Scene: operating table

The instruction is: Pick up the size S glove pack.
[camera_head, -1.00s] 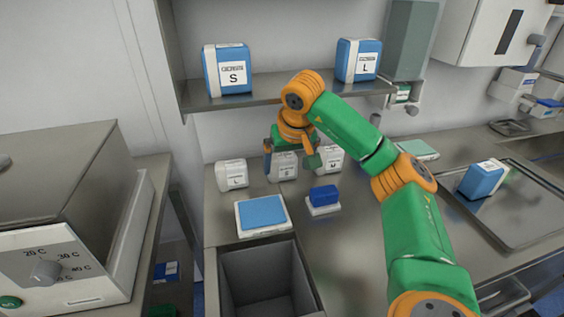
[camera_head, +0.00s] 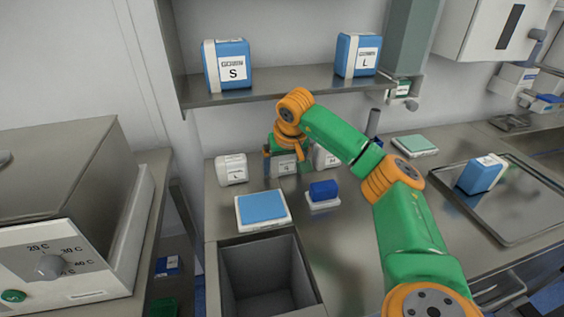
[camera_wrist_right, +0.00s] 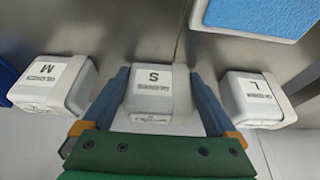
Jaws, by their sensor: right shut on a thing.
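The small white size S glove pack (camera_wrist_right: 153,78) stands between the blue fingers of my right gripper (camera_wrist_right: 157,95) in the right wrist view, its S label visible. The gripper is shut on it, one finger along each side. In the head view the right gripper (camera_head: 281,157) is at the back of the counter, partly covering the S pack (camera_head: 287,168). The size L pack (camera_wrist_right: 254,98) is to the right and the size M pack (camera_wrist_right: 50,83) to the left in the wrist view, both outside the fingers. My left gripper is not in view.
Large blue boxes marked S (camera_head: 236,73) and L (camera_head: 366,57) stand on the shelf (camera_head: 290,88) above the gripper. A blue-topped white box (camera_head: 262,208) and a small blue item (camera_head: 323,190) lie in front, near an open bin (camera_head: 265,280).

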